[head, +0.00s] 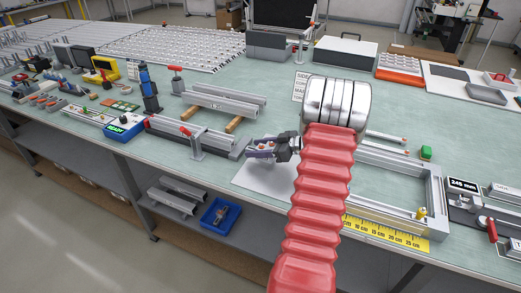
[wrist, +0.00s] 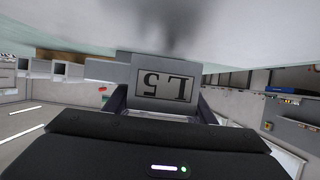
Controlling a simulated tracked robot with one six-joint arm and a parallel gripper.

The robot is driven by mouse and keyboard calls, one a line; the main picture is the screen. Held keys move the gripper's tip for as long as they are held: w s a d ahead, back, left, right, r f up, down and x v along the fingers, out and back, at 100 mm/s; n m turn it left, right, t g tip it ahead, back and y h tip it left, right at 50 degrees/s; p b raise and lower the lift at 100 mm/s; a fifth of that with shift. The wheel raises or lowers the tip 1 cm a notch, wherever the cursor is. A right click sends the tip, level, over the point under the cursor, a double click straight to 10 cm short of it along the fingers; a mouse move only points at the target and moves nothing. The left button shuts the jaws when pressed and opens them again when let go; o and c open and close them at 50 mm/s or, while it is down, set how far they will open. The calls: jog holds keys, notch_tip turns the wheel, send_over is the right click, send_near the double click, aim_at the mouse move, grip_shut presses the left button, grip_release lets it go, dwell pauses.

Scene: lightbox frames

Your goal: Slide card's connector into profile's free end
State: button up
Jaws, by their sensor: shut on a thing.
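In the head view the card is too small to make out. A clamped aluminium profile (head: 205,139) lies along the bench, its free end just left of my gripper. Grey square profile ends (wrist: 68,71) show left of the connector in the wrist view, apart from it; I cannot tell which is the clamped one.
A red-handled clamp (head: 195,143) stands at the profile's front side. Two more profiles (head: 222,103) rest on wooden blocks behind. A white sheet (head: 266,180) lies under my gripper. An aluminium frame (head: 434,195) and a yellow ruler (head: 385,233) lie to the right.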

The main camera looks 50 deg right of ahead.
aim_at(234, 141)
jog(key=shift+w+a, duration=0.2)
jog(key=shift+w, duration=0.55)
jog(key=shift+w+a, duration=0.25)
jog(key=shift+w, duration=0.45)
jog(key=shift+w+a, duration=0.2)
jog(key=shift+w, duration=0.55)
jog(key=shift+w+a, duration=0.25)
jog(key=shift+w, duration=0.65)
jog(key=shift+w+a, duration=0.3)
jog(key=shift+w, duration=0.6)
jog(key=shift+w+a, duration=0.25)
jog(key=shift+w, duration=0.65)
dwell(0.9)
jog(key=o, duration=1.2)
jog(key=v, duration=1.4)
jog(key=shift+f, duration=0.15)
